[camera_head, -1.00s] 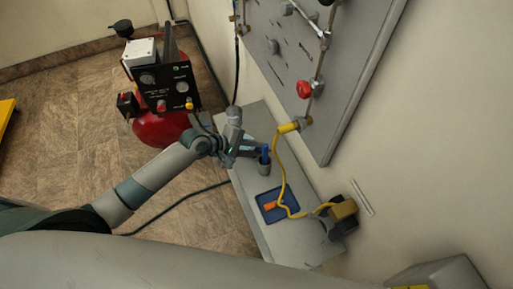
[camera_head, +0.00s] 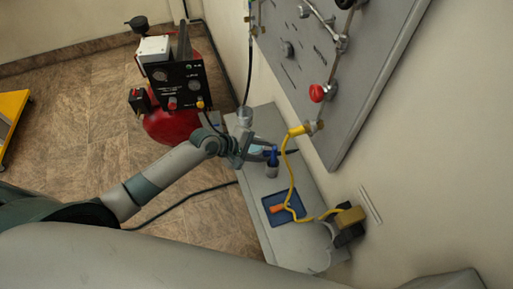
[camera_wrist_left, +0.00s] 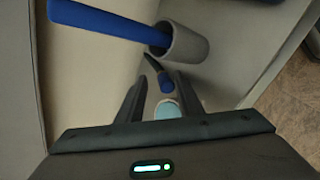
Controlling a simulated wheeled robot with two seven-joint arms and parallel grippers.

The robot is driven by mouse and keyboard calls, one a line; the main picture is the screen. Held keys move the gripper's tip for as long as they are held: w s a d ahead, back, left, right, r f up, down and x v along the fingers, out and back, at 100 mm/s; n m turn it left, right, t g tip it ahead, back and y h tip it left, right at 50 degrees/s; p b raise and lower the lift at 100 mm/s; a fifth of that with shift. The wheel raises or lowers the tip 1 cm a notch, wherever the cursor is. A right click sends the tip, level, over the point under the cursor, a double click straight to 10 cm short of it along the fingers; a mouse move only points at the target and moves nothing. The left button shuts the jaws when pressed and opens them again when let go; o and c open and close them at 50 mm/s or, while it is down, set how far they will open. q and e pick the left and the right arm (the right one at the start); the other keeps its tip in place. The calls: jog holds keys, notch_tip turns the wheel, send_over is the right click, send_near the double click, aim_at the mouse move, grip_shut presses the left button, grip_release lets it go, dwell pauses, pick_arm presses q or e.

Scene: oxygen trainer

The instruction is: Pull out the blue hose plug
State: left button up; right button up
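My left gripper (camera_head: 284,149) is over the grey bench, beside the grey cup (camera_head: 271,171). Its fingers look parted, with a gap between them. A blue rod (camera_head: 273,156) stands in the cup. In the left wrist view the blue rod (camera_wrist_left: 105,20) leans out of the cup (camera_wrist_left: 186,42), just beyond the fingertips. A small blue piece (camera_wrist_left: 166,83) and a pale teal disc (camera_wrist_left: 167,108) show between the fingers (camera_wrist_left: 158,72). I cannot tell whether the small blue piece is the hose plug or whether the fingers touch it. My right gripper is not in view.
A yellow hose (camera_head: 292,180) hangs from the grey wall panel (camera_head: 375,55), near a red knob (camera_head: 317,93). A blue tray (camera_head: 298,213) with an orange item lies on the bench (camera_head: 268,238). A red machine with a black control box (camera_head: 182,82) stands behind. The wall borders the bench at right.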

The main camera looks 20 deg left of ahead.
pick_arm(q)
jog(key=shift+s+a+f, duration=0.1)
jog(key=shift+s+f, duration=0.05)
jog(key=shift+s, duration=0.1)
jog(key=shift+a, duration=0.2)
jog(key=b+v, duration=0.4)
jog(key=v, duration=1.3)
jog(key=shift+r, duration=0.2)
jog(key=shift+w+d, duration=0.15)
